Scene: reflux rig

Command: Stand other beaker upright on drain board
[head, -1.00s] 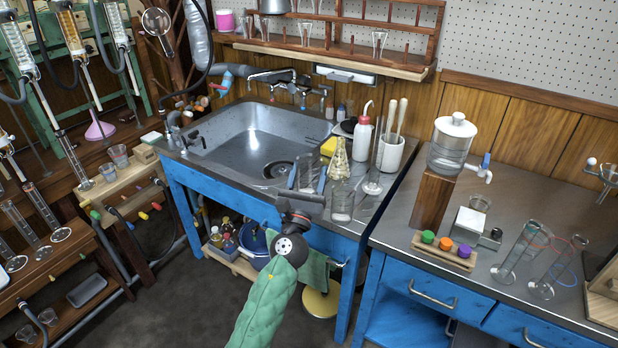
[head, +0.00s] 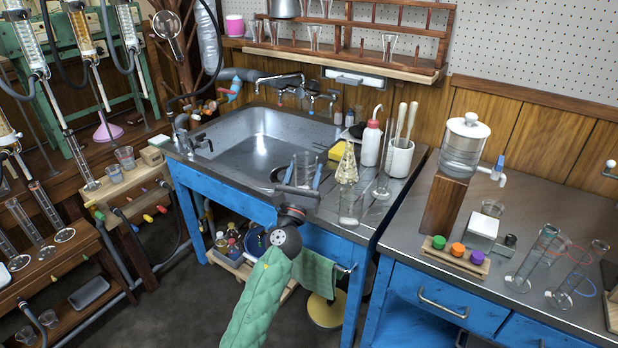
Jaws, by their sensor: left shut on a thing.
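A clear glass beaker (head: 304,163) is between the blue-tipped fingers of my left gripper (head: 303,176), which is shut on it. It looks upright, at the sink's right front side. Its base is hidden by the gripper, so I cannot tell whether it touches anything. Another clear beaker (head: 350,206) stands upright near the front of the ribbed drain board (head: 376,212), right of the gripper. My right gripper is not in view.
The sink basin (head: 245,140) lies left of the held beaker. A conical flask of pale pieces (head: 347,166), a glass cylinder (head: 382,183), a wash bottle (head: 370,145) and a white pot with pestles (head: 399,158) crowd the board. A yellow sponge (head: 336,149) lies behind.

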